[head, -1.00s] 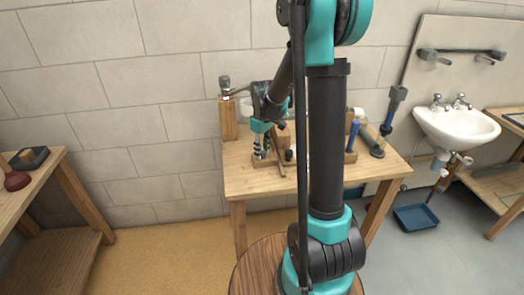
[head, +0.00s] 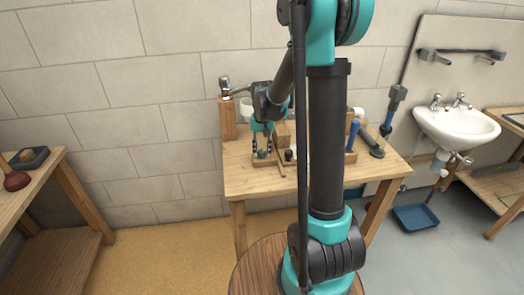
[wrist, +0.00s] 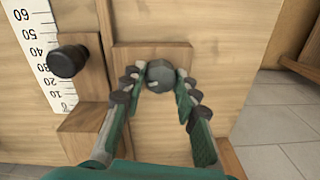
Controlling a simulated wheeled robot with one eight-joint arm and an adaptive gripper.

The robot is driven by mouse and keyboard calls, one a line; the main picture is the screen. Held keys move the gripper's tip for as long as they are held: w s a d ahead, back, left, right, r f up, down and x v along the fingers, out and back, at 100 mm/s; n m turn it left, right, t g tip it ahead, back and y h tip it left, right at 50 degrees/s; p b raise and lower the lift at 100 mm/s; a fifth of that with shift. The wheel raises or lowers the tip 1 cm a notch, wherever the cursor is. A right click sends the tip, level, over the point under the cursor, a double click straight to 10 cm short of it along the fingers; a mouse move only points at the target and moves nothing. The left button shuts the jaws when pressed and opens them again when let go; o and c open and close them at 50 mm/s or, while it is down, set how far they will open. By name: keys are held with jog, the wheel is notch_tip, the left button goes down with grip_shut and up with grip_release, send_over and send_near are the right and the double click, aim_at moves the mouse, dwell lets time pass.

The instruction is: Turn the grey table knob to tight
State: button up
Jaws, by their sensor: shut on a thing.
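The grey knob (wrist: 160,74) is a round, dark grey piece on a wooden block (wrist: 150,55) on the table. In the wrist view my gripper (wrist: 160,84) has its fingers on both sides of the knob, shut on it. In the head view my gripper (head: 262,148) points down at the left part of the wooden table (head: 245,178). The knob is too small and covered there to make out. I cannot tell from the pictures how tight the knob is.
A black knob (wrist: 68,61) stands beside a white number scale (wrist: 42,45), left of the grey knob. A wooden post with a metal tap (head: 225,88) rises at the table's back left. A blue-handled tool (head: 352,135) stands on the right. A sink (head: 457,128) is farther right.

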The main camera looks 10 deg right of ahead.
aim_at(263, 151)
jog(key=shift+m, duration=1.6)
jog(key=o, duration=1.2)
jog(key=shift+c, duration=0.2)
notch_tip(263, 151, up, 12)
jog(key=shift+d, duration=0.1)
jog(key=s+d+f+n+t, duration=0.2)
jog(key=s+f, duration=0.4)
jog(key=s, duration=0.5)
jog(key=s+d+f+n+t, duration=0.2)
jog(key=s+f, duration=0.3)
jog(key=s, duration=0.6)
jog(key=shift+d+f+n, duration=0.35)
jog(key=shift+f+n, duration=0.05)
jog(key=shift+n, duration=0.4)
